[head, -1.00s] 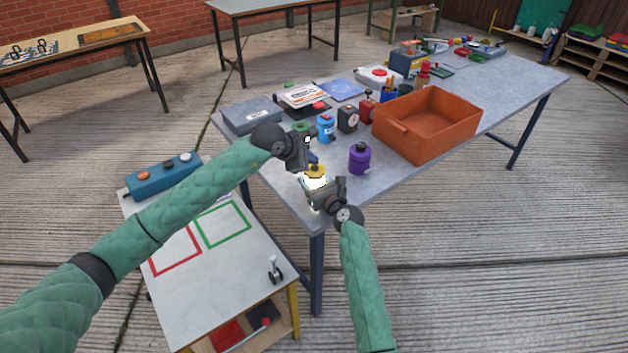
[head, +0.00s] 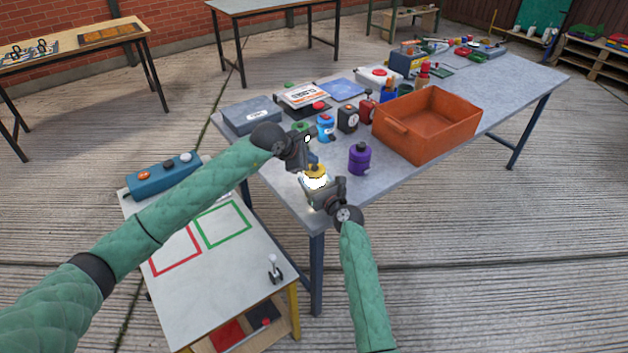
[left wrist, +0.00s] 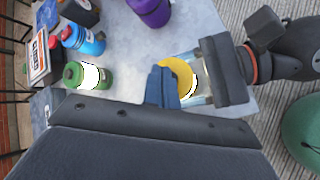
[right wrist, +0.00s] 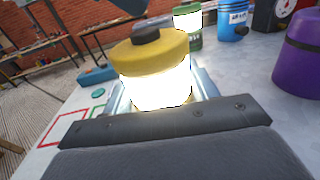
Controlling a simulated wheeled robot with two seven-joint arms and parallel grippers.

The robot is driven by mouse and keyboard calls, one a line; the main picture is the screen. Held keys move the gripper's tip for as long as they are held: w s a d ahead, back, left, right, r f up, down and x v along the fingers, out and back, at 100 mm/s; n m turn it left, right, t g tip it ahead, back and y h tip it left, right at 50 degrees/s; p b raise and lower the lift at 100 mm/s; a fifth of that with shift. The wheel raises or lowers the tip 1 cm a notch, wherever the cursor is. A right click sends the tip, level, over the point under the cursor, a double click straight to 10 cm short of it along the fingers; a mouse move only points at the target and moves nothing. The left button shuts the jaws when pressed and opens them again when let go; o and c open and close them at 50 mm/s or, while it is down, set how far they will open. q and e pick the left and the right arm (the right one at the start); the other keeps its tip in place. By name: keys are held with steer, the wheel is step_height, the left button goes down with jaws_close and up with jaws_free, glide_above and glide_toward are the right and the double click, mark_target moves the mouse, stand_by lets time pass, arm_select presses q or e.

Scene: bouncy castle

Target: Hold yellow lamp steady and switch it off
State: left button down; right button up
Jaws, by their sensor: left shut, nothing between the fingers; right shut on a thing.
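The yellow lamp (head: 316,179) stands upright near the front corner of the grey table; its body glows bright white below a yellow cap. In the right wrist view the lamp (right wrist: 152,65) shows a dark button on top of its cap. My right gripper (head: 324,193) is shut around the lamp's glowing body, low down. My left gripper (head: 312,165) is shut and empty, its fingertips at the top of the lamp. In the left wrist view its blue fingers (left wrist: 162,88) overlap the edge of the yellow cap (left wrist: 179,76). Whether they touch the button is hidden.
A purple lamp (head: 360,158) stands right of the yellow one. Behind are a green lamp (left wrist: 88,76), a blue canister (head: 326,128) and a grey case (head: 251,115). An orange crate (head: 428,122) fills the table's middle. A low white table (head: 215,280) is at front left.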

mark_target(311, 170)
arm_select(q)
steer(key=shift+f, duration=0.15)
stand_by(0.4)
steer(key=shift+f, duration=0.3)
stand_by(0.4)
steer(key=shift+r, duration=0.5)
step_height(311, 170, up, 6)
stand_by(1.0)
